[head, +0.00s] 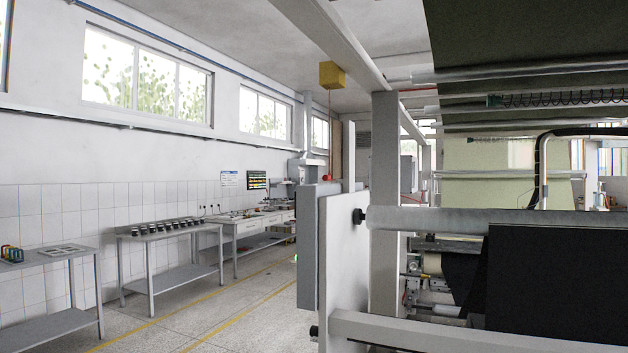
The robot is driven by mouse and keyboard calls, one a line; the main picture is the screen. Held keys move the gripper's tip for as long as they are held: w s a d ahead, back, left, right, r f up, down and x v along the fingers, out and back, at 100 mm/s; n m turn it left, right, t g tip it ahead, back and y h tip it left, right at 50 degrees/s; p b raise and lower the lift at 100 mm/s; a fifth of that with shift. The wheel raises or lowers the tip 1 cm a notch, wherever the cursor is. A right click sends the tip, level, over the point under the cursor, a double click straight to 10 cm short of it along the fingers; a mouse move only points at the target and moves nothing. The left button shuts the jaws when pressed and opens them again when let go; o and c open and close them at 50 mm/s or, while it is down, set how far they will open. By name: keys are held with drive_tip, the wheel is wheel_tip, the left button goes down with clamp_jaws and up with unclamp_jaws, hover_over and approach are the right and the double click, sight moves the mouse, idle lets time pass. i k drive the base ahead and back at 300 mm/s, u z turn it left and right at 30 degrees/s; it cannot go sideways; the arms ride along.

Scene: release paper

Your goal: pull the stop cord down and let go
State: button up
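A yellow box (332,75) is fixed high on the machine's grey overhead beam, near the middle of the head view. A thin red cord (330,130) hangs straight down from it. A small red knob (328,179) is at the cord's lower end, just above the top of a grey cabinet. The cord looks slack-free and vertical. My gripper is not in this view, and nothing is seen touching the cord.
A grey cabinet and white machine panel (342,265) stand below the cord. A large roller (450,219) and dark web (550,275) fill the right. Metal tables (165,230) line the left wall. The floor (240,315) between is clear, with yellow lines.

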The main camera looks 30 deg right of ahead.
sight(324, 178)
drive_tip(key=u, duration=0.55)
drive_tip(key=i, duration=2.35)
drive_tip(key=z, duration=0.85)
drive_tip(key=i, duration=0.65)
drive_tip(key=z, duration=0.4)
